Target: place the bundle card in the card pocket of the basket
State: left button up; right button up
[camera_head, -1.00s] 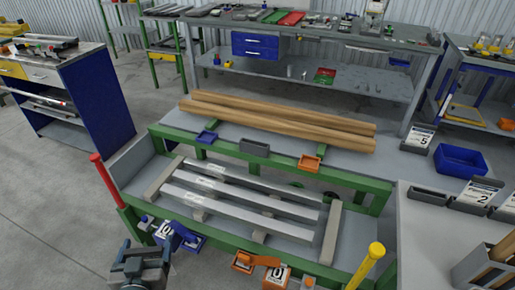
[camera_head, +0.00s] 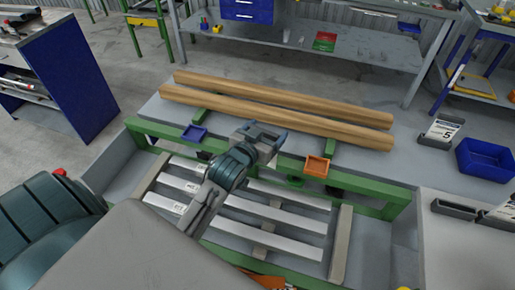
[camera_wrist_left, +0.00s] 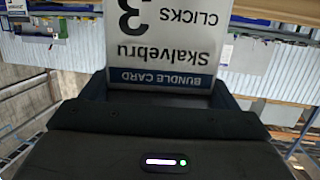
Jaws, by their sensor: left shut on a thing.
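My left gripper (camera_head: 264,138) reaches over the green-framed table, between a small blue tray and a small orange tray. It is shut on the bundle card. In the left wrist view the white card (camera_wrist_left: 165,48) stands between the jaws (camera_wrist_left: 160,97), with a dark blue "BUNDLE CARD" band and the text "Skalvebru", "3" and "CLICKS", upside down in the picture. In the head view the card is not clear. A blue open bin (camera_head: 487,160) stands at the right; I cannot tell whether it is the basket, and no card pocket is clear. My right gripper is not in view.
Wooden beams (camera_head: 285,103) lie behind the gripper. The blue tray (camera_head: 194,134) and the orange tray (camera_head: 317,167) sit on the rear rail. Pale bars (camera_head: 285,216) lie in front. A card marked 5 (camera_head: 442,130) stands in a dark holder at the right.

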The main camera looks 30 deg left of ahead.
pick_arm(q)
jog(key=w+a+r+n+y, duration=0.2)
jog(key=w+a+r+y, duration=0.15)
jog(key=a+r, duration=0.35)
notch_tip(320, 180, down, 10)
jog(key=p, duration=0.1)
jog(key=shift+w+f+h, duration=0.2)
jog(key=shift+w+h, duration=0.15)
jog(key=shift+w, duration=0.1)
jog(key=o, duration=0.9)
jog(key=shift+a, duration=0.1)
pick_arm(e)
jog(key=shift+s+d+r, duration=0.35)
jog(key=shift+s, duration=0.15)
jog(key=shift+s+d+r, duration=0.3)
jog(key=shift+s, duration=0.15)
pick_arm(q)
jog(key=shift+r, duration=0.15)
